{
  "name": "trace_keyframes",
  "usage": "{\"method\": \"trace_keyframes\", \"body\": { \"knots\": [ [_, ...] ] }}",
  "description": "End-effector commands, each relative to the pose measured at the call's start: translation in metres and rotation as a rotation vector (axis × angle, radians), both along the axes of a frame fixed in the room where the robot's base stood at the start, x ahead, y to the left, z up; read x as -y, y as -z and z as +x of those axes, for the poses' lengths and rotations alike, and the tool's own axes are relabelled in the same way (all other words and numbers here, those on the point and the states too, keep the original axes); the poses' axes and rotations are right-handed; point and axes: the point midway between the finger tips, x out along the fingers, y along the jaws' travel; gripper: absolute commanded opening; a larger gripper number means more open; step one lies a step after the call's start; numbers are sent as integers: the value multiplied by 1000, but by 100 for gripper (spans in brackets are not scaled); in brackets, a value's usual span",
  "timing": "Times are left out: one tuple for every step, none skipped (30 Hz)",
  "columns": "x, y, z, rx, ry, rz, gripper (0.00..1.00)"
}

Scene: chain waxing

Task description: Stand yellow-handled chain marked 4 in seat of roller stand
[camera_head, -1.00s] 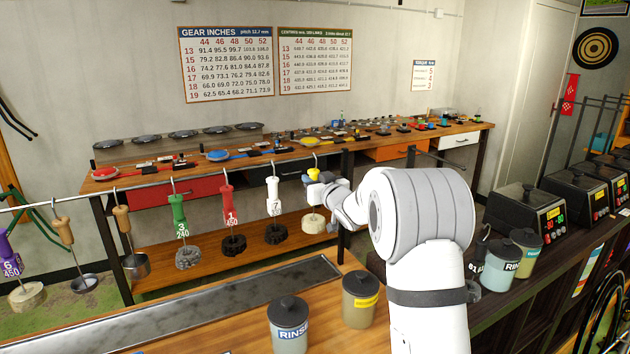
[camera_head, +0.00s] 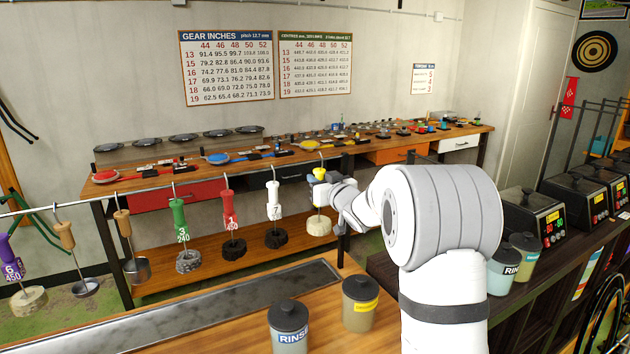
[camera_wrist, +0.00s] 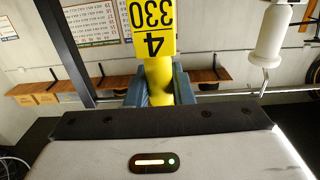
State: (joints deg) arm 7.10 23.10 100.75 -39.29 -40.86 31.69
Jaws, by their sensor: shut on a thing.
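The yellow-handled chain (camera_head: 319,175) hangs at the right end of the rail in the head view, its pale coiled chain (camera_head: 319,226) below. Its yellow handle (camera_wrist: 159,80) fills the middle of the wrist view, with a tag marked 4 and 330 (camera_wrist: 152,30), upside down there. My gripper (camera_head: 322,190) is shut on the yellow handle; the jaws (camera_wrist: 150,90) sit on both sides of it in the wrist view. The hook still appears at the rail, though whether it touches is too small to tell. I cannot make out the roller stand's seat.
A white handle marked 7 (camera_head: 274,199) hangs just left on the rail (camera_head: 150,184), with red (camera_head: 228,205) and green (camera_head: 179,215) ones beyond. Rinse (camera_head: 289,318) and yellow-labelled (camera_head: 360,300) jars stand in front. Dark heated pots (camera_head: 527,212) stand at the right.

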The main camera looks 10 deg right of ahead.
Motion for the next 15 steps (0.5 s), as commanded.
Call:
{"method": "trace_keyframes", "body": {
  "knots": [
    [2,-1,-4,3,1,0,0],
    [2,-1,-6,3,0,0,0],
    [3,-1,-9,3,0,0,0],
    [3,-1,-10,3,0,0,0],
    [3,-1,-11,3,0,1,0],
    [4,-1,-11,3,0,1,0],
    [4,-1,-11,3,-1,1,0],
    [4,-1,-12,3,-1,1,0],
    [3,-1,-11,3,-1,1,0],
    [3,-2,-11,3,-1,1,0],
    [3,-2,-11,3,-1,1,0],
    [3,-2,-11,3,-1,1,0],
    [3,-2,-11,3,-1,1,0],
    [3,-2,-11,3,-1,1,0],
    [3,-3,-11,3,-1,1,0]
  ]
}}
